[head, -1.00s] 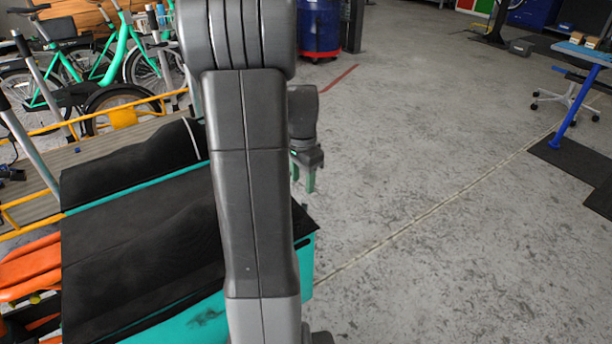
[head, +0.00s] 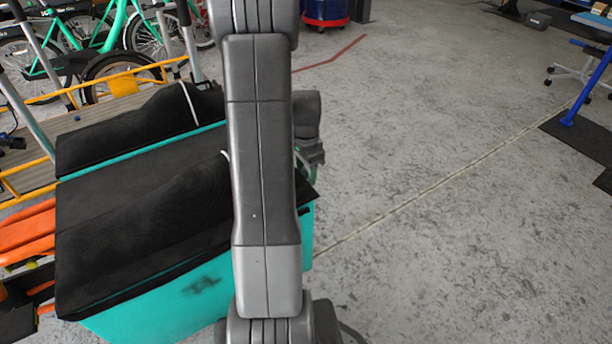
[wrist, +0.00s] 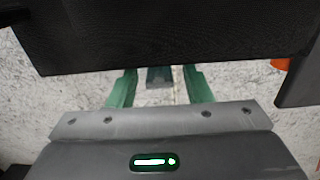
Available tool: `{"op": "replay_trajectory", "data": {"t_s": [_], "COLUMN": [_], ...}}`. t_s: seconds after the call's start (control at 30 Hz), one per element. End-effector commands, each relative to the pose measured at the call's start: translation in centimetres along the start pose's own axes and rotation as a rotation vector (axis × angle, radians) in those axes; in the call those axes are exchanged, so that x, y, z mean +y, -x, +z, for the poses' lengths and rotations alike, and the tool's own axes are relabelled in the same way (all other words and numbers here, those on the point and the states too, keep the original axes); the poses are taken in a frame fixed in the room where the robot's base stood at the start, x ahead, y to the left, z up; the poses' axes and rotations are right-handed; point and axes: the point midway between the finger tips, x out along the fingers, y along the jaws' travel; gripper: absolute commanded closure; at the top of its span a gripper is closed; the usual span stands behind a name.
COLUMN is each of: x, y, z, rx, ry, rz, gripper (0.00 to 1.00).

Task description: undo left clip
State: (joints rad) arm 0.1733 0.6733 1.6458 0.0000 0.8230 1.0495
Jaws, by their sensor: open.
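The teal cargo box (head: 180,302) has a black soft cover (head: 140,235) and stands at the left in the head view. A thin pale strap or cord (head: 190,104) shows on the far part of the cover. I cannot make out the left clip for sure. My gripper (head: 312,172) is beyond the box's right end, mostly hidden behind my arm. In the wrist view its green fingers (wrist: 159,88) are apart, tips close to the edge of a black panel (wrist: 170,35). A small dark block (wrist: 159,76) shows between them; I cannot tell what it is.
Green bikes (head: 120,35) and a yellow rail (head: 90,85) stand behind the box. Orange parts (head: 28,230) lie at its left. A blue drum (head: 326,10) is at the back. The concrete floor (head: 430,150) to the right is clear.

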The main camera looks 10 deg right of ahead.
Motion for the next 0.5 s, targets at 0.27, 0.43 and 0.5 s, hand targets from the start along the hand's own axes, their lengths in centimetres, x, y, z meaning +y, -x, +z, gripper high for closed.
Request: {"op": "replay_trajectory", "data": {"t_s": [0.27, 0.43, 0.5], "x": [0.01, 0.0, 0.0], "y": [-0.83, -0.79, -0.79], "z": [0.0, 0.0, 0.0], "rx": [0.0, 0.0, 0.0], "ry": [0.0, 0.0, 0.0], "rz": [0.0, 0.0, 0.0], "gripper": [0.55, 0.62, 0.76]}}
